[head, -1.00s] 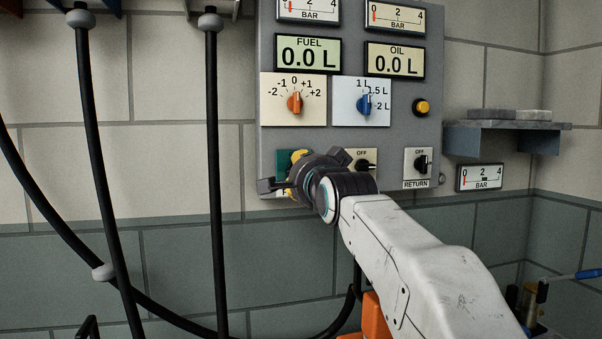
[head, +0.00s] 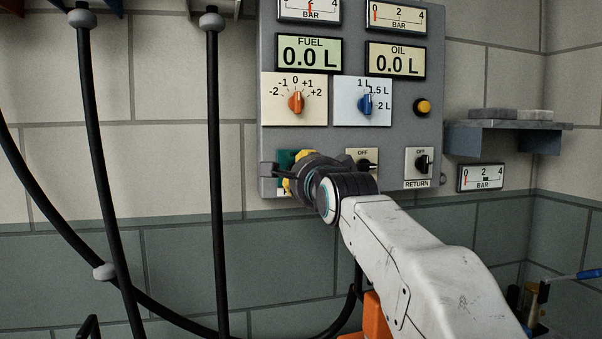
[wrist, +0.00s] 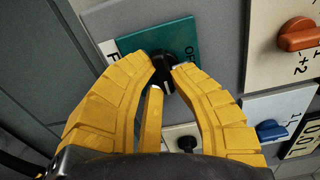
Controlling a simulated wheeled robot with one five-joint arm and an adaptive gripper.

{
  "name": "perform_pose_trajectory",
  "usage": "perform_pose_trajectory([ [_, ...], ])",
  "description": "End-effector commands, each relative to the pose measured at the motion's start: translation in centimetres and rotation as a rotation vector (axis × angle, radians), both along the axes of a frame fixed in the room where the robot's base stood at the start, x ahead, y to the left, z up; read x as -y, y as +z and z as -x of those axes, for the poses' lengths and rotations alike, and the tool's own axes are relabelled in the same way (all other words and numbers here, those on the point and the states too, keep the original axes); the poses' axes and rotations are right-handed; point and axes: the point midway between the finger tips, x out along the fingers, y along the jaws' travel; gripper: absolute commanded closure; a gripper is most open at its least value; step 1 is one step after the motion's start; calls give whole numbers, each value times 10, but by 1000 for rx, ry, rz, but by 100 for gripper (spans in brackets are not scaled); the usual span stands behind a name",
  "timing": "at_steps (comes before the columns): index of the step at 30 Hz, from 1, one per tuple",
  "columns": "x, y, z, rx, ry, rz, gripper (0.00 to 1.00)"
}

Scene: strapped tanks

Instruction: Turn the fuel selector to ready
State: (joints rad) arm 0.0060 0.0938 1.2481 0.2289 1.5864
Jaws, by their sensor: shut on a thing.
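The fuel selector is a black knob (wrist: 163,68) on a teal plate (wrist: 143,52) with the letters OF showing at its right edge in the wrist view. A white mark shows on the knob. My gripper (wrist: 168,74) has its yellow fingers shut on this knob, one on each side. In the head view my gripper (head: 288,184) is at the panel's lower left and hides the knob and most of the teal plate (head: 284,158). A white label beside the plate shows only an F in the wrist view.
On the grey panel (head: 350,140), a black OFF knob (head: 366,164) sits close right of my gripper, then the RETURN knob (head: 421,163). Orange (head: 296,102) and blue (head: 366,103) knobs sit above. Black hoses (head: 212,150) hang to the left.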

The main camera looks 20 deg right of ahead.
Motion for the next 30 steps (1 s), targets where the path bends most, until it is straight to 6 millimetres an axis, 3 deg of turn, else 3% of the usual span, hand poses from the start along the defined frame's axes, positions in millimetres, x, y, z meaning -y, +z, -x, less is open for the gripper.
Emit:
perform_pose_trajectory([
  [3,0,2,0,4,1,-1,100],
  [4,0,2,0,4,1,-1,79],
  [12,0,1,0,2,0,0,54],
  [23,0,1,4,2,0,1,54],
  [30,0,1,30,3,0,1,54],
])
